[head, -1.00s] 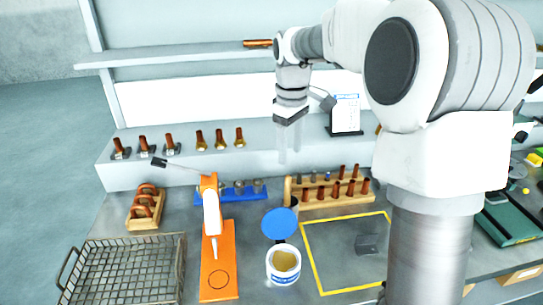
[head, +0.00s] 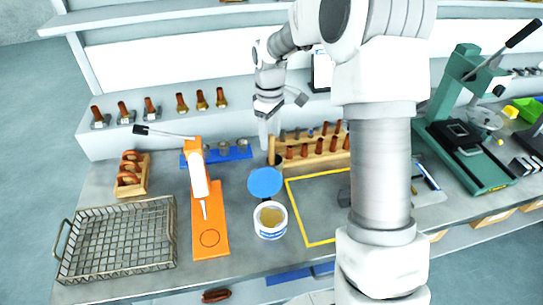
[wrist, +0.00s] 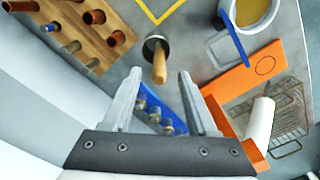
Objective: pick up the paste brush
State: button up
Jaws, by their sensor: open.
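The paste brush (head: 271,149) stands handle up in a dark cup (head: 278,160) beside the left end of the wooden tool rack. In the wrist view its pale wooden handle (wrist: 159,66) points toward me, and its bristles are hidden in the cup (wrist: 152,44). My gripper (head: 267,140) is open and empty, pointing down close to the brush handle. In the wrist view the handle's end shows in the gap between the fingertips of my gripper (wrist: 160,76); I cannot tell whether the fingers are level with it.
The wooden rack (head: 300,161) with several brown-handled tools is right of the cup. A blue rack (head: 238,154) is to its left. A blue lid (head: 265,182) and a white paste tub (head: 271,232) are in front. An orange stand (head: 211,243) and wire basket (head: 120,250) are farther left.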

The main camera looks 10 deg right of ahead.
aim_at(272, 149)
jog(key=shift+s+d+f, duration=0.1)
jog(key=shift+f, duration=1.25)
jog(key=shift+d+f, duration=0.1)
jog(key=shift+f, duration=1.25)
grip_shut()
